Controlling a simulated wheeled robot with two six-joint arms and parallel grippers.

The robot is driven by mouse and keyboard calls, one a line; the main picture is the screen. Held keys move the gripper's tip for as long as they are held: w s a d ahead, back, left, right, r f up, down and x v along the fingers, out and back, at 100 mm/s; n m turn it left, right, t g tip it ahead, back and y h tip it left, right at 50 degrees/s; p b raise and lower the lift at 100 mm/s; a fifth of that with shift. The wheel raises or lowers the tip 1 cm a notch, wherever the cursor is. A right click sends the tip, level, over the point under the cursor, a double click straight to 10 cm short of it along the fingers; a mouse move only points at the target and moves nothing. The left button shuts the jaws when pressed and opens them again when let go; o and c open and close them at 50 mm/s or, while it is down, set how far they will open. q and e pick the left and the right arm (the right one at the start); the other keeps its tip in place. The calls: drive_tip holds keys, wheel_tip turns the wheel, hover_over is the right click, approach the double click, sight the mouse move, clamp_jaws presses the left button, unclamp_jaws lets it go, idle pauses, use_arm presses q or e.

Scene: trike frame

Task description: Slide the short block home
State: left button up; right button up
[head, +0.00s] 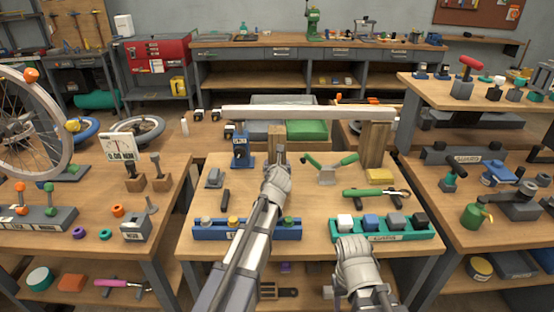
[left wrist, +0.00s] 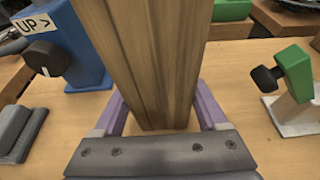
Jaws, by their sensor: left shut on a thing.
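The short wooden block (head: 275,133) stands upright under the pale grey beam (head: 310,113), left of its middle. I cannot tell whether its top touches the beam. My left gripper (head: 278,163) is at the block's near side. In the left wrist view, the purple fingers of the left gripper (left wrist: 165,115) are shut on the short block (left wrist: 145,60), one on each side. A taller wooden block (head: 376,147) stands under the beam's right end. A blue jack (head: 241,150) stands under its left part; it also shows in the left wrist view (left wrist: 75,45), marked "UP".
A green-handled clamp (head: 328,170) stands right of the block. Green-handled pliers (head: 375,193) lie nearer. Blue (head: 205,233) and green (head: 420,235) trays line the front edge. A small grey piece (head: 214,178) lies left of the jack.

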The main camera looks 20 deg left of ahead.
use_arm(q)
drive_tip(key=shift+w+a, duration=0.15)
drive_tip(key=shift+w, duration=0.5)
drive_tip(key=shift+w+a, duration=0.1)
drive_tip(key=shift+w, duration=0.25)
drive_tip(key=shift+w+a, duration=0.1)
drive_tip(key=shift+w, duration=0.25)
drive_tip(key=shift+w+a, duration=0.2)
drive_tip(key=shift+w, duration=0.45)
drive_tip(key=shift+w+a, duration=0.25)
drive_tip(key=shift+w, duration=0.6)
drive_tip(key=shift+w+a, duration=0.25)
drive_tip(key=shift+w, duration=0.6)
drive_tip(key=shift+w, duration=0.15)
drive_tip(key=o, duration=1.4)
drive_tip(key=shift+o, duration=0.2)
